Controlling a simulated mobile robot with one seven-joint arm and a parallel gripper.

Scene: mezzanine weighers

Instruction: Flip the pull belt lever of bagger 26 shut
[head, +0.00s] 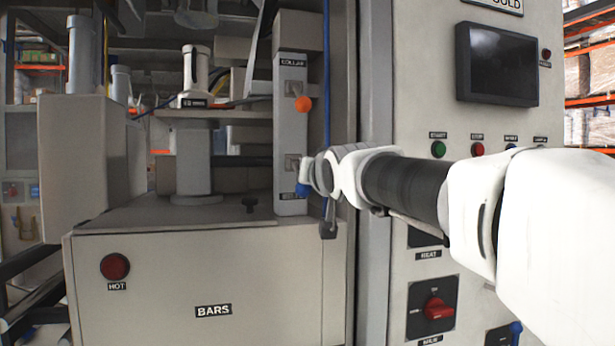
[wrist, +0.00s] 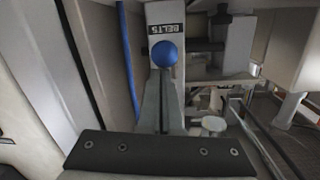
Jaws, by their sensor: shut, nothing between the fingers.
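The pull belt lever (head: 302,190) has a blue ball knob and sits low on the narrow grey upright panel, by a label mostly hidden by my arm. In the wrist view, the blue knob (wrist: 165,54) stands just under the BELTS label. My gripper (wrist: 163,77) is shut and empty, its fingertips close below the knob in that view. I cannot tell whether they touch it. The lever's shaft is hidden, so its angle is unclear. In the head view my wrist covers the area just right of the knob. No number 26 is readable.
An orange-knobbed lever (head: 303,104) sits higher on the same panel, under the COLLAR label. The BARS box (head: 200,285) stands below left. A control cabinet (head: 383,290) with buttons, a screen (head: 497,64) and a red rotary switch (head: 435,308) is at right. A blue hose (wrist: 128,60) runs beside the panel.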

